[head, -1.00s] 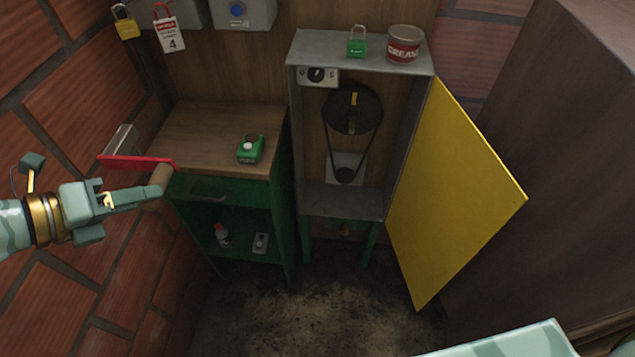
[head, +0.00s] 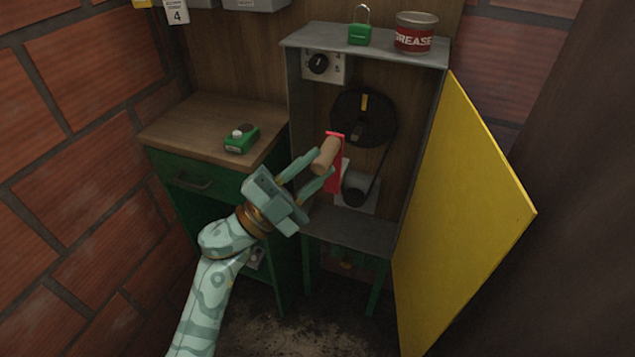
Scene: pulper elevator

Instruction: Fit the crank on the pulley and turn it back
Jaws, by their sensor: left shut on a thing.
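The crank is a red bar (head: 334,178) with a wooden handle (head: 326,156). My left gripper (head: 308,172) is shut on the wooden handle and holds the crank in front of the open cabinet. The red bar hangs upright in the picture, below and left of the big black pulley (head: 349,113). The pulley has a yellow mark near its top and a dark hub in its middle. A belt joins it to a small lower pulley (head: 355,188), partly hidden by the crank. I cannot tell whether the crank touches anything. My right gripper is not in view.
The grey cabinet (head: 291,110) stands open, its yellow door (head: 465,210) swung out to the right. A green padlock (head: 359,32) and a grease tin (head: 416,36) stand on top. A wooden bench (head: 195,112) to the left holds a green device (head: 241,139).

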